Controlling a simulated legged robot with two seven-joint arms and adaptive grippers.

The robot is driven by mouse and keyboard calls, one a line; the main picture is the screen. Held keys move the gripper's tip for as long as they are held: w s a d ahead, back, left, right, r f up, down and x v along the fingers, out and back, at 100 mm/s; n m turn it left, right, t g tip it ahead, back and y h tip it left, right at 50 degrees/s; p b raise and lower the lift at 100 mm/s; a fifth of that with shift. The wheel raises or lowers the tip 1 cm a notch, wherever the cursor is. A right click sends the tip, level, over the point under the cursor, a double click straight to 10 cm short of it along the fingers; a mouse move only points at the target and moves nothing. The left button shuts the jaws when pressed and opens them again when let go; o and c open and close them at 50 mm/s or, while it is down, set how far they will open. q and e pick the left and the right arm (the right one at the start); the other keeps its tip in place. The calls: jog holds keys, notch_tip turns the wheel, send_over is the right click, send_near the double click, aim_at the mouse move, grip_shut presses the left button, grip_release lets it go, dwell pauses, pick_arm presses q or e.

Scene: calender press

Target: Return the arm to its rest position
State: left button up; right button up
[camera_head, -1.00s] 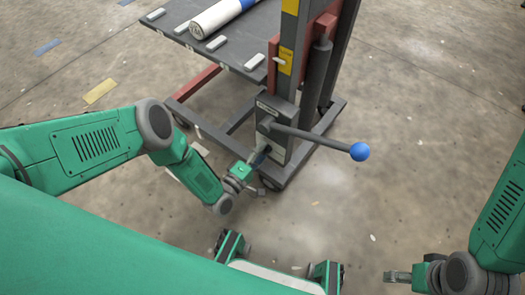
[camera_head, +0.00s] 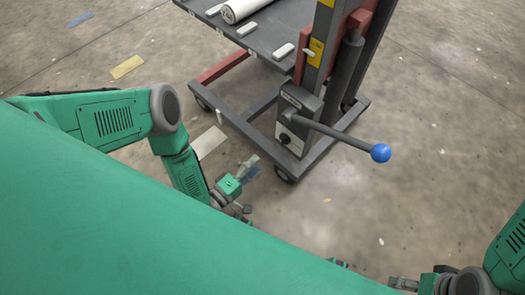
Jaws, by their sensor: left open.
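My left arm (camera_head: 110,118) comes in from the left and bends down at a grey joint. Its gripper (camera_head: 252,168) is open and empty, in the air to the left of the lift cart's grey control box (camera_head: 297,118), with a gap between them. The box carries a dark round knob and a long lever with a blue ball end (camera_head: 380,152). My right gripper (camera_head: 403,284) is at the bottom right edge, small and partly cut off, away from the cart. Whether its fingers are apart is unclear.
The wheeled lift cart has a grey platform (camera_head: 262,38) bearing a white roll (camera_head: 245,8) and several small pale blocks. Its base frame (camera_head: 345,125) stands on the concrete floor. The floor right of the lever is open. My green body covers the lower left.

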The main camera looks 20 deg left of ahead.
pick_arm(q)
jog(key=shift+s, duration=0.1)
dwell(0.5)
jog(key=s+d+r+m+g, duration=0.2)
jog(key=s+d+m+g, duration=0.1)
jog(key=m+g, duration=0.55)
jog(key=s+a+r+m+g+y+p, duration=0.1)
jog(key=s+a+r+m+g+y, duration=0.6)
jog(key=s+a+r, duration=0.55)
notch_tip(320, 180, up, 15)
jog(key=s+p, duration=0.1)
jog(key=p, duration=1.6)
jog(key=shift+n+g+h, duration=0.35)
jog(key=shift+g+h, duration=0.05)
jog(key=shift+g, duration=0.05)
jog(key=shift+s+r, duration=0.1)
